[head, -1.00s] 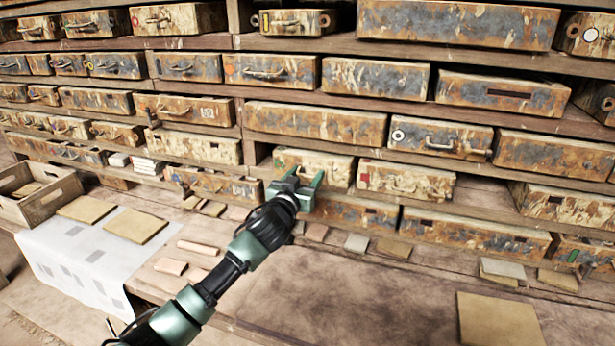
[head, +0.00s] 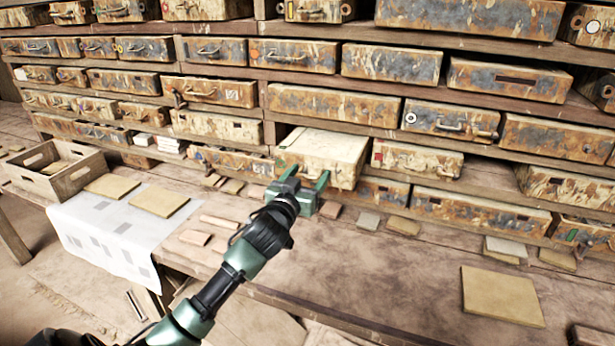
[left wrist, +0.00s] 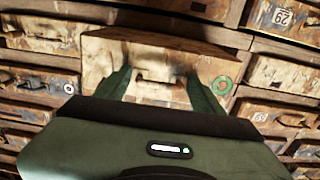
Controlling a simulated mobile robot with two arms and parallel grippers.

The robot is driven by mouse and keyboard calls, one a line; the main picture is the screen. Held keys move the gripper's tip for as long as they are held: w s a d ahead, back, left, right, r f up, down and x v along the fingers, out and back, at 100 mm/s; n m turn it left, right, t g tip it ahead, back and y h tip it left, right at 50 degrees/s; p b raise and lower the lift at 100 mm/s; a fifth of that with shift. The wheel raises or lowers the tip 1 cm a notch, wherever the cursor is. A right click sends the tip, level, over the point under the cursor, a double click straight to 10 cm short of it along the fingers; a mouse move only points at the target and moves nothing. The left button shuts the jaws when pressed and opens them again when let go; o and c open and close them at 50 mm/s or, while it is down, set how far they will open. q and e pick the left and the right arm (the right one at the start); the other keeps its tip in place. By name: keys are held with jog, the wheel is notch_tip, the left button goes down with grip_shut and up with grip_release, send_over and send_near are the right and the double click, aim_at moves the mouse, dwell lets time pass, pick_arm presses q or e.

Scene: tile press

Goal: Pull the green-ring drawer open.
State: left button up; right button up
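The green-ring drawer (head: 325,147) is a worn, cream and rust box in the lower part of the shelving. It stands partly out, with its pale top showing. Its green ring (left wrist: 222,85) shows on the right of its front in the left wrist view. My left gripper (head: 306,181) is at the front of this drawer. In the left wrist view its fingers lie at the two ends of the drawer's handle (left wrist: 158,76) and seem closed on it; the exact contact is partly hidden. My right gripper is in neither view.
A red-marked drawer (head: 417,158) sits just right, and other drawers fill the shelves. The wooden bench (head: 390,275) below holds loose tiles, a large tan tile (head: 502,296), a white sheet (head: 110,235) and a wooden crate (head: 62,178).

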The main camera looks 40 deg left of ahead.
pick_arm(q)
jog(key=shift+s+f, duration=0.15)
jog(key=b+v, duration=0.2)
jog(key=v, duration=0.5)
jog(key=shift+s, duration=0.25)
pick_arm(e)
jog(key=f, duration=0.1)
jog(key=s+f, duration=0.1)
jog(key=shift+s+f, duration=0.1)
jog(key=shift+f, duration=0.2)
pick_arm(q)
jog(key=shift+d, duration=0.1)
